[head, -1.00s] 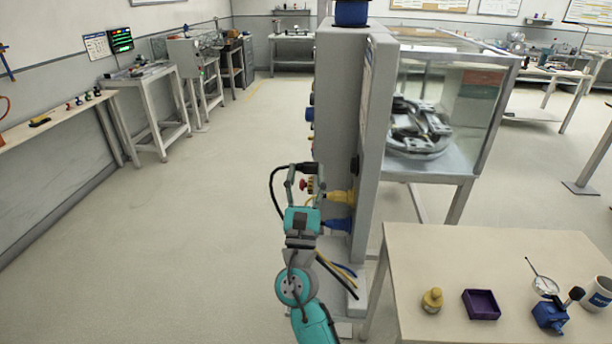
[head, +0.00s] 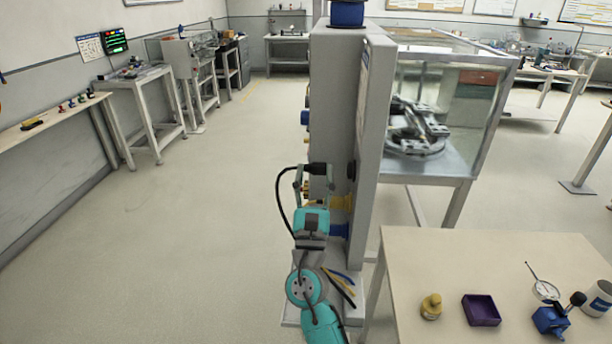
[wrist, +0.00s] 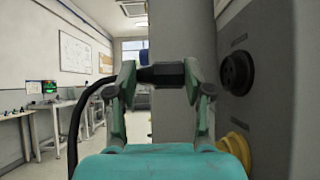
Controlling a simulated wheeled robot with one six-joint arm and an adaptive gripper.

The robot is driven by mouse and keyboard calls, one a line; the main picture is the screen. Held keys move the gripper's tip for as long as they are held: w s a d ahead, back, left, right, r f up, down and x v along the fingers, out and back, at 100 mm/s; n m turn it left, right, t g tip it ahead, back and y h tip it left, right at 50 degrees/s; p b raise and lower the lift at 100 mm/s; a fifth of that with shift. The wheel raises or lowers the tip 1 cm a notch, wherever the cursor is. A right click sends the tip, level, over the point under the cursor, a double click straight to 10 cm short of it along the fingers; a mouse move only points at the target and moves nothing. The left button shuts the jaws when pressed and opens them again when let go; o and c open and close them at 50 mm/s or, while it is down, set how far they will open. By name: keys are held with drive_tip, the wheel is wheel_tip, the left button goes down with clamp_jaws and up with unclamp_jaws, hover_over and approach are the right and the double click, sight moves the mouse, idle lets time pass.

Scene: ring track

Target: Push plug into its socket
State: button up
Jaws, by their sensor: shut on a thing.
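A black plug (wrist: 165,74) with a black cable is held crosswise between the fingertips of my gripper (wrist: 158,78), its nose pointing right. The plug also shows in the head view (head: 316,169), in front of the grey cabinet. A round black socket (wrist: 237,73) sits on the cabinet's side panel to the right, at about the plug's height in the wrist view. A gap is visible between plug and socket there. The socket appears as a dark spot in the head view (head: 351,170).
A yellow connector (wrist: 236,146) is on the panel below the socket. In the head view, yellow (head: 340,202) and blue (head: 338,230) connectors sit beside my gripper. A table (head: 450,260) with small items stands at right. The floor at left is clear.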

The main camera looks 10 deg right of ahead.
drive_tip(key=shift+s+d, duration=0.25)
drive_tip(key=shift+d, duration=0.55)
drive_tip(key=shift+s+d, duration=0.25)
drive_tip(key=shift+d, duration=0.5)
drive_tip(key=shift+s+d+r, duration=0.25)
drive_tip(key=shift+s+d, duration=0.05)
drive_tip(key=shift+d, duration=0.1)
idle(1.4)
drive_tip(key=shift+s+d+f, duration=0.1)
drive_tip(key=shift+s+d, duration=0.1)
drive_tip(key=shift+d, duration=0.3)
idle(0.5)
drive_tip(key=o, duration=1.3)
drive_tip(key=shift+c, duration=0.2)
drive_tip(key=shift+s+f, duration=0.1)
drive_tip(key=a+v, duration=0.1)
drive_tip(key=v, duration=1.1)
drive_tip(key=shift+a+n+y, duration=0.2)
drive_tip(key=shift+n+y, duration=0.1)
drive_tip(key=shift+y, duration=0.1)
